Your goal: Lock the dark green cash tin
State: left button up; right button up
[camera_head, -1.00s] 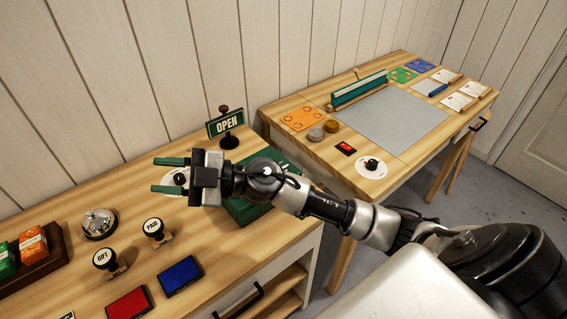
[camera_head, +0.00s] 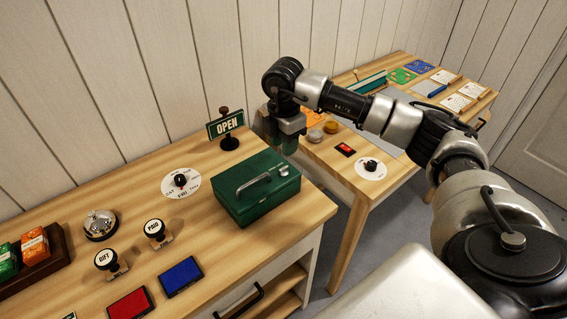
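The dark green cash tin (camera_head: 248,203) stands on the near counter by its right end, with its lid down. A metal handle lies across the lid. A small round metal piece (camera_head: 284,171), perhaps the lock, sits near the lid's right end; its setting is too small to tell. My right gripper (camera_head: 280,142) points down just behind the tin's far right corner, apart from the lock piece. My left gripper is out of view.
The OPEN sign (camera_head: 226,125) stands behind the tin, and a white dial (camera_head: 180,183) lies left of it. The bell (camera_head: 100,224), stamps and ink pads (camera_head: 181,275) are farther left. A second table (camera_head: 332,172) stands to the right.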

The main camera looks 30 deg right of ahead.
aim_at(283, 168)
notch_tip(283, 168, down, 8)
jog(key=shift+r+p, duration=0.1)
jog(key=shift+p, duration=0.65)
jog(key=shift+c, duration=0.3)
grip_shut()
